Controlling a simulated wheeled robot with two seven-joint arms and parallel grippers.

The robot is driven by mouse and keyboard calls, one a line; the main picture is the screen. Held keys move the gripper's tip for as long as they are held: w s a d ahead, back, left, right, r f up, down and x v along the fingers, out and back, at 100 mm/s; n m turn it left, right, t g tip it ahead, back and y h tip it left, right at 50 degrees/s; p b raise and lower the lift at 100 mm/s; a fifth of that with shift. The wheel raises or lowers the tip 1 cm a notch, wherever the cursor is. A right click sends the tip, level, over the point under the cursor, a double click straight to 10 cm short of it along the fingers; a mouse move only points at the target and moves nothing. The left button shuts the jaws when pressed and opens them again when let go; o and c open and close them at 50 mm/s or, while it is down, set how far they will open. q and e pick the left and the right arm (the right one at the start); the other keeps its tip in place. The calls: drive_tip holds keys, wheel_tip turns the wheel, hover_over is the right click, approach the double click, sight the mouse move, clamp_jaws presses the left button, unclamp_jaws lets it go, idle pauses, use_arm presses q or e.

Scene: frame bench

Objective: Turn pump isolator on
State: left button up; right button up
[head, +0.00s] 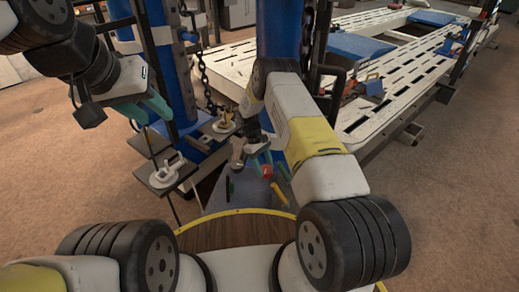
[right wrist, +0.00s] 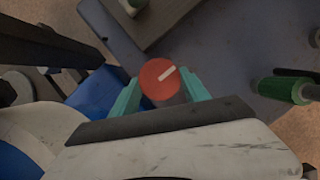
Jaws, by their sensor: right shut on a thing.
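A red round knob (right wrist: 160,83) with a white pointer line sits between the teal fingers of my right gripper (right wrist: 161,95) in the right wrist view. The pointer line slants to the upper right. My right gripper (head: 264,164) is shut on this knob, which also shows in the head view (head: 267,171) above the grey-blue panel (head: 245,193). No label is readable, so I cannot tell whether this is the pump isolator. My left gripper (head: 145,110) is at the upper left, away from the panel; its teal fingers look apart with nothing between them.
A green handle (right wrist: 290,88) lies right of the red knob in the right wrist view. A yellow handle (head: 280,193) is near it in the head view. Small shelves with white fittings (head: 165,175) stand left. Blue posts (head: 278,30) and a slotted white frame (head: 395,75) stand behind.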

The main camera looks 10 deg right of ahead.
drive_tip(key=o, duration=1.4)
drive_tip(key=v, duration=0.8)
drive_tip(key=shift+s+f, duration=0.1)
